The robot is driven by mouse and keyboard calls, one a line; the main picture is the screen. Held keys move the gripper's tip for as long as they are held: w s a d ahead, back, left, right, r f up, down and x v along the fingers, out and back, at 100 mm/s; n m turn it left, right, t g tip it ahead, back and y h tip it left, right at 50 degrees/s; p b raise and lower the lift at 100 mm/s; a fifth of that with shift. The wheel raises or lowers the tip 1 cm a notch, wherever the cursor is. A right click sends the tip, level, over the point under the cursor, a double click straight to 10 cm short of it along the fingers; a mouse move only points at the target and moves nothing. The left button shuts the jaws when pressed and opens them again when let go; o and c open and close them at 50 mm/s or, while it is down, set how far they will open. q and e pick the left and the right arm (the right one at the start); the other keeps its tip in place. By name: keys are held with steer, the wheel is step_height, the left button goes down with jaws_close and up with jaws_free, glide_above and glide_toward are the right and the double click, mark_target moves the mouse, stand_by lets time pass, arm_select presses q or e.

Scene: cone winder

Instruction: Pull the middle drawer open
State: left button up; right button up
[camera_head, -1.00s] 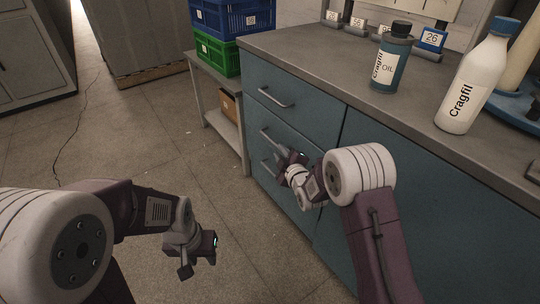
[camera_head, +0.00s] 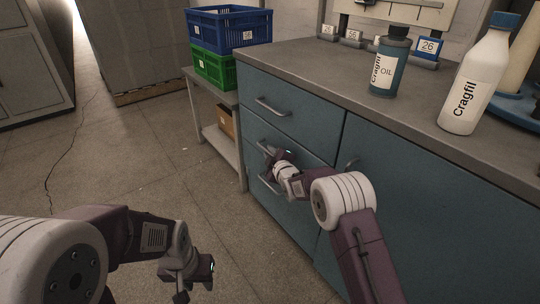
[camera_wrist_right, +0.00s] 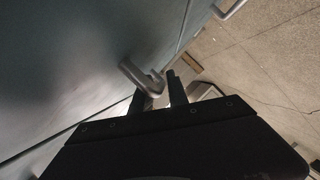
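The middle drawer (camera_head: 300,149) is in the blue cabinet, below the top drawer, and looks closed, its front level with its neighbours. Its grey bar handle (camera_head: 262,146) is partly covered by my right gripper (camera_head: 272,154). In the right wrist view, a drawer handle (camera_wrist_right: 138,76) lies at the tips of my right gripper (camera_wrist_right: 161,88). The two fingers stand apart with the handle's end at the gap; contact cannot be told. My left gripper (camera_head: 198,282) hangs over the floor at lower left, away from the cabinet; its finger gap is unclear.
The top drawer handle (camera_head: 272,107) is above and the bottom drawer handle (camera_head: 268,185) below. A teal oil bottle (camera_head: 389,67) and a white bottle (camera_head: 477,82) stand on the countertop (camera_head: 330,72). Stacked crates (camera_head: 229,30) sit on a side table. The floor (camera_head: 150,165) left is clear.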

jaws_close()
steer(key=shift+f, duration=0.1)
stand_by(1.2)
